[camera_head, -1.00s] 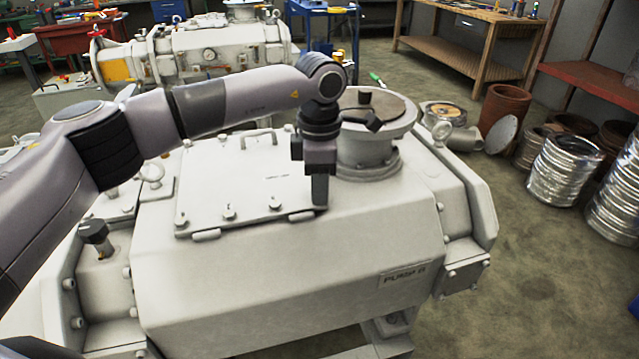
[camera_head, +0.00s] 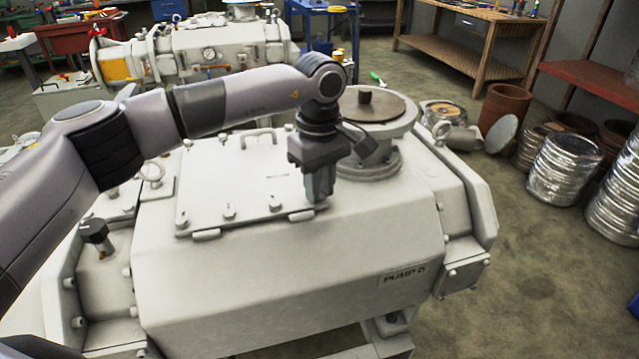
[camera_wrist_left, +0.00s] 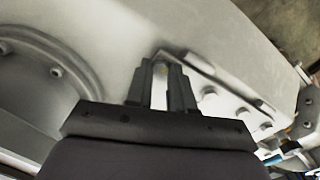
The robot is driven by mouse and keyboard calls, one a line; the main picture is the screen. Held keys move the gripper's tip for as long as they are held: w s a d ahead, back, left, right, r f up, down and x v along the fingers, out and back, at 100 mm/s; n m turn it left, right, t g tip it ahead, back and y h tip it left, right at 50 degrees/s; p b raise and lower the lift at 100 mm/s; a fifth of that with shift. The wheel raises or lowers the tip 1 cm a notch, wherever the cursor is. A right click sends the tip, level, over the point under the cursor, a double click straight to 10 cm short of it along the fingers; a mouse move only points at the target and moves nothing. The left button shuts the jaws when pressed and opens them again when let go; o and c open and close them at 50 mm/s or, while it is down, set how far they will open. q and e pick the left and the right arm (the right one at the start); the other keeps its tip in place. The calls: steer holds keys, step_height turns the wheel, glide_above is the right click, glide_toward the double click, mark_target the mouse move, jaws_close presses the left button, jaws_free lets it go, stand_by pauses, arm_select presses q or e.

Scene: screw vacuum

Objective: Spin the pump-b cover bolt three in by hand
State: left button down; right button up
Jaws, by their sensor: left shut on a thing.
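The pump with the "PUMP B" plate (camera_head: 405,275) fills the foreground. Its flat cover (camera_head: 235,180) has several bolts along the front edge, including one at the left corner (camera_head: 181,221), one beside it (camera_head: 229,212) and one further right (camera_head: 275,203). My left gripper (camera_head: 318,199) points down at the cover's front right corner, shut on a cover bolt that its fingers hide in the head view. In the left wrist view the fingers (camera_wrist_left: 161,75) stand at the cover's corner, with the cover (camera_wrist_left: 190,70) and its other bolts (camera_wrist_left: 210,95) to the right. My right gripper is not in view.
A round flanged port (camera_head: 375,106) rises just behind and right of my left gripper. A lifting handle (camera_head: 258,135) stands on the cover's far side. Another pump (camera_head: 215,45) is behind. Silver ducts (camera_head: 563,168) stand on the floor at right.

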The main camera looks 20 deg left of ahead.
arm_select(q)
steer(key=m, duration=0.3)
steer(key=shift+w+r+m, duration=0.15)
steer(key=shift+r+m, duration=0.15)
steer(key=shift+r, duration=0.05)
steer(key=shift+m, duration=1.9)
steer(key=c, duration=1)
jaws_free()
steer(key=shift+f, duration=0.15)
steer(key=shift+r, duration=3.6)
